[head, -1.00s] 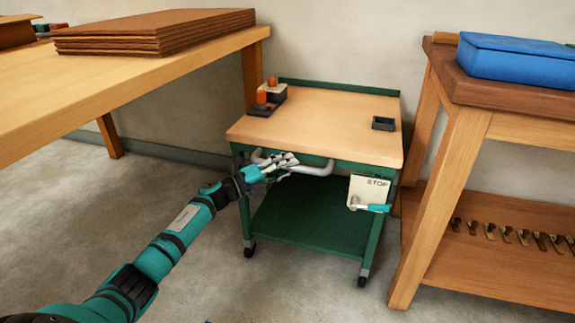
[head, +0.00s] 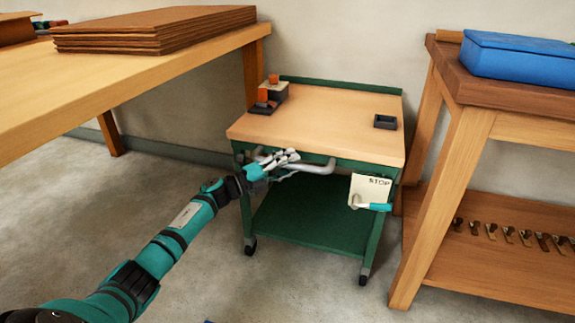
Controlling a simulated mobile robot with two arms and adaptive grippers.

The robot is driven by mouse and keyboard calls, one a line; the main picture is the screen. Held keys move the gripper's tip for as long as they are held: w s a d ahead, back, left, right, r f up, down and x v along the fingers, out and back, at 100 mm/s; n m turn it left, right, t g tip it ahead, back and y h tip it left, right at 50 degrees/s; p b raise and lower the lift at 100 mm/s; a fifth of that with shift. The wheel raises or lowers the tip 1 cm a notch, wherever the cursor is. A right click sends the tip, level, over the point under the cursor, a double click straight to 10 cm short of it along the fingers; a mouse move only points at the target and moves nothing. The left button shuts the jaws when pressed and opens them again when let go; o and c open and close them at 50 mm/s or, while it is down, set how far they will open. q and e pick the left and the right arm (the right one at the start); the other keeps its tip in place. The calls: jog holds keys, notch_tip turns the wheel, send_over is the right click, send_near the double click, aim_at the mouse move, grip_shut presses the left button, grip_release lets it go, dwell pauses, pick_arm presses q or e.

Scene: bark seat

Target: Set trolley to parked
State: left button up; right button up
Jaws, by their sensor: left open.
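The trolley (head: 318,129) has a pale wooden top, a green frame, a green lower shelf and dark castors. It stands between two wooden benches. A grey bar handle (head: 318,168) runs along its front edge. A white plate marked STOP (head: 369,186) hangs at its front right, with a teal-gripped lever (head: 374,206) at its lower edge. My left gripper (head: 292,158) is open at the left half of the handle and covers part of it. I cannot tell whether the fingers touch the bar. My right gripper is not in view.
A bench (head: 130,85) with stacked brown sheets (head: 155,28) is on the left. A darker-topped bench (head: 495,90) with a blue case (head: 515,60) stands close on the right. On the trolley top are a small dark tray (head: 385,122) and a block with orange parts (head: 270,95).

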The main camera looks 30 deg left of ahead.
pick_arm(q)
jog(key=v, duration=1.2)
jog(key=shift+d, duration=0.1)
